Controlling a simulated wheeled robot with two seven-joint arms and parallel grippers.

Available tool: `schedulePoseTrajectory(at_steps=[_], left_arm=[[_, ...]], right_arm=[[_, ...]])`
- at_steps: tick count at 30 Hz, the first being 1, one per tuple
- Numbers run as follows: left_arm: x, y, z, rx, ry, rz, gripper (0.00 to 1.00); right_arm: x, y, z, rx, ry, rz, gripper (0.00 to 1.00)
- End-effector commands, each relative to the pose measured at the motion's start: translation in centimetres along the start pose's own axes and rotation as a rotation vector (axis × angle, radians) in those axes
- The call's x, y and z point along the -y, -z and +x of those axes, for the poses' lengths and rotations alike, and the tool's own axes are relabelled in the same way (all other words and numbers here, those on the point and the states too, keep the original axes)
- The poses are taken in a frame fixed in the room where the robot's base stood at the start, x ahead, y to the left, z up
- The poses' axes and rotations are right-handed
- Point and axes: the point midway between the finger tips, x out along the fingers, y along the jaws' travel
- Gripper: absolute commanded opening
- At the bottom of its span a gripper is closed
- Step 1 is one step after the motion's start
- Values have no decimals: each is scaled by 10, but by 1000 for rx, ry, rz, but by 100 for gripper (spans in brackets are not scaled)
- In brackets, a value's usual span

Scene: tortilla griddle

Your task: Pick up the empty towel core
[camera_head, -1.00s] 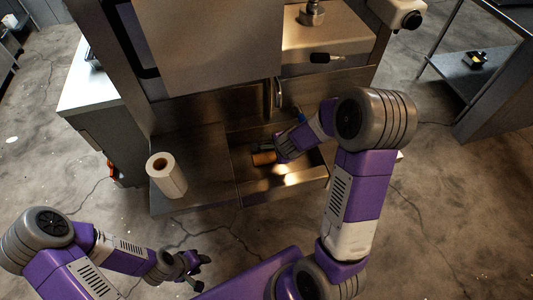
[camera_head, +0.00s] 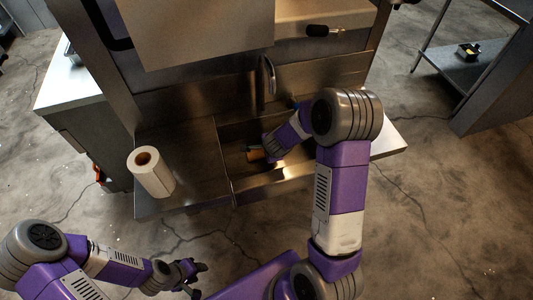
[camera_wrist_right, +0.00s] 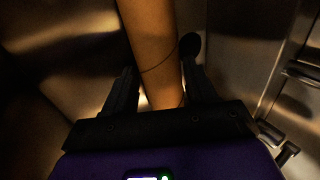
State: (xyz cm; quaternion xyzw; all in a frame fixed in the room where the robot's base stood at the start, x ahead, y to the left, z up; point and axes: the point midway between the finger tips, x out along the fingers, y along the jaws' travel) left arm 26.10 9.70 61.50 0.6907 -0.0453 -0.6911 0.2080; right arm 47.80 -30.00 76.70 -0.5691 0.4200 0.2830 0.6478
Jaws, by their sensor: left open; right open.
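The empty towel core (camera_head: 255,156) is a brown cardboard tube lying in the metal sink basin. In the right wrist view the core (camera_wrist_right: 158,45) runs from the top edge down between my right gripper's fingers. My right gripper (camera_wrist_right: 160,85) is open, with one finger on each side of the core. I cannot tell whether either finger touches it. In the head view my right gripper (camera_head: 268,149) reaches into the sink and hides part of the core. My left gripper (camera_head: 197,279) is open and empty, low over the floor in front of the counter.
A white paper towel roll (camera_head: 153,175) stands upright on the metal counter (camera_head: 195,190) left of the sink. A faucet (camera_head: 267,78) rises behind the basin (camera_head: 230,135). The sink walls are close around my right gripper. Open floor lies in front of the counter.

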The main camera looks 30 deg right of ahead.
Motion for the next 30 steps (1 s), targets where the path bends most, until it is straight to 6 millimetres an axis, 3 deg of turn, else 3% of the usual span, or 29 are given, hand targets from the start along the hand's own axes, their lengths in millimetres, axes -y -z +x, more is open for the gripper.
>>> schedulePoseTrajectory(at_steps=[8, 15, 30], left_arm=[[0, 0, 1, 0, 0, 0, 43], [0, 0, 1, 0, 0, 0, 43], [-4, -1, -12, 0, 0, 0, 43]], right_arm=[[0, 0, 2, 1, 0, 0, 55], [0, 0, 2, 1, 0, 0, 20], [6, -2, -10, 2, 0, -2, 20]])
